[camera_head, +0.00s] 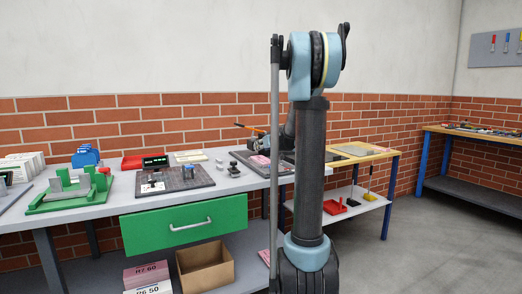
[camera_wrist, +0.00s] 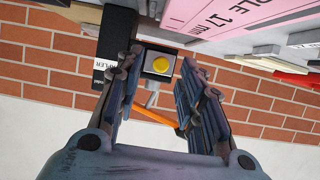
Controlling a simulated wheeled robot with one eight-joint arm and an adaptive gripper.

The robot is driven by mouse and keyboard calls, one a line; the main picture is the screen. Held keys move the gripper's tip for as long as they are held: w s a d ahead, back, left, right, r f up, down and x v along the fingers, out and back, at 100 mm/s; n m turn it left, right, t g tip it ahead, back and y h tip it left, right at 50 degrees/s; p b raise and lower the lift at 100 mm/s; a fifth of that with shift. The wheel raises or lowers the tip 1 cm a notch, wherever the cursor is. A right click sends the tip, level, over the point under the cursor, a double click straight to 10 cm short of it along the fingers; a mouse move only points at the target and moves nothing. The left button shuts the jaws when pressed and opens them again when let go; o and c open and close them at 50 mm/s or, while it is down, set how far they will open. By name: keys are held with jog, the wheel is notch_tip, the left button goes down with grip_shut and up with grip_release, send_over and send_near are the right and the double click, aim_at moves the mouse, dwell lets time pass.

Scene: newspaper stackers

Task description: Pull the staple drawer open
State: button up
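In the wrist view, which looks upside down, my gripper (camera_wrist: 161,66) has its two fingers apart with nothing held between them. Just beyond the fingertips is a dark squarish block with a yellow round spot (camera_wrist: 160,64), partly covered by the fingers. A black part beside it carries a white label ending in "PLER" (camera_wrist: 105,65). I cannot tell which part is the staple drawer.
A green drawer (camera_head: 183,226) with a metal handle hangs shut under the grey bench (camera_head: 120,203). An orange lever (camera_head: 253,128) rises at the bench's back. A cardboard box (camera_head: 205,266) sits on the lower shelf. A wooden-topped table (camera_head: 360,153) stands to the right.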

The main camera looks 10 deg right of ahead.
jog(key=shift+x, duration=0.85)
jog(key=shift+c, duration=0.5)
grip_shut()
jog(key=shift+s+d, duration=0.35)
jog(key=shift+s, duration=0.65)
jog(key=shift+s+d, duration=0.3)
jog(key=shift+s, duration=0.65)
jog(key=shift+s+d, duration=0.35)
jog(key=shift+s, duration=0.65)
jog(key=shift+o, duration=0.5)
grip_release()
